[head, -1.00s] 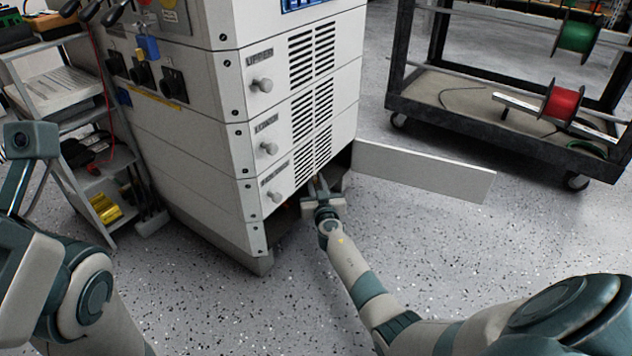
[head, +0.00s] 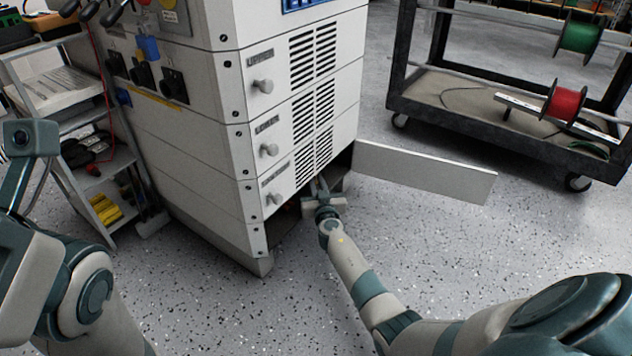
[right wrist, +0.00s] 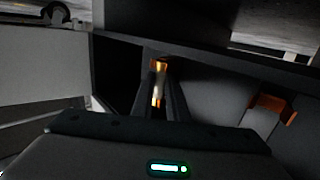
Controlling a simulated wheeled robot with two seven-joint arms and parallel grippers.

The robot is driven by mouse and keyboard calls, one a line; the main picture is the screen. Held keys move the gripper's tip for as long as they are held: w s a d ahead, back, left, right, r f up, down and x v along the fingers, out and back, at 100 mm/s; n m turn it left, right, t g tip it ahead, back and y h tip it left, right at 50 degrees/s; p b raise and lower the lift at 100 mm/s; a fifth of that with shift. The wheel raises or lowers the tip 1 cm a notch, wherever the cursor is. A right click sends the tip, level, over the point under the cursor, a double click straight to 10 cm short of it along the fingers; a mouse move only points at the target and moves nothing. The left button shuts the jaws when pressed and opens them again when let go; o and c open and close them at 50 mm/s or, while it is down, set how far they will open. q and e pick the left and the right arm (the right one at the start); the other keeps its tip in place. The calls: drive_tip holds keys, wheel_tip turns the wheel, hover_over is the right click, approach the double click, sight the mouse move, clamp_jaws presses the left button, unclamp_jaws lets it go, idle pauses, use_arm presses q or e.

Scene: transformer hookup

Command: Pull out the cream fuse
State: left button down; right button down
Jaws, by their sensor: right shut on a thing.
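The cabinet's low bay (head: 290,212) is open, under the third vented drawer front. My right gripper (head: 321,190) reaches into this bay from the front; its fingertips are hard to make out in the head view. In the right wrist view my right gripper (right wrist: 160,98) is shut on a slim upright piece, the cream fuse (right wrist: 155,94), with a copper-coloured end (right wrist: 160,66) above the fingers. The dark bay hides whether the fuse still touches its holder. My left arm stands at the left of the head view, with no gripper fingers visible.
The opened flap (head: 425,172) sticks out to the right of the bay. Another copper-coloured part (right wrist: 272,106) shows at the right in the wrist view. A cart (head: 450,118) with wire spools stands back right, and a shelf rack (head: 97,175) stands left. The front floor is clear.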

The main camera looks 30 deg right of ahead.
drive_tip(key=shift+s+d, duration=0.35)
drive_tip(key=shift+s, duration=0.4)
drive_tip(key=shift+s+d, duration=0.25)
drive_tip(key=shift+s, duration=0.4)
drive_tip(key=shift+s, duration=0.15)
idle(0.5)
drive_tip(key=shift+s+d, duration=0.1)
drive_tip(key=s, duration=0.1)
drive_tip(key=s+d, duration=0.1)
drive_tip(key=s, duration=0.1)
drive_tip(key=s+p, duration=0.1)
drive_tip(key=shift+s+d+f, duration=0.1)
drive_tip(key=shift+s+d, duration=0.1)
drive_tip(key=shift+d, duration=0.15)
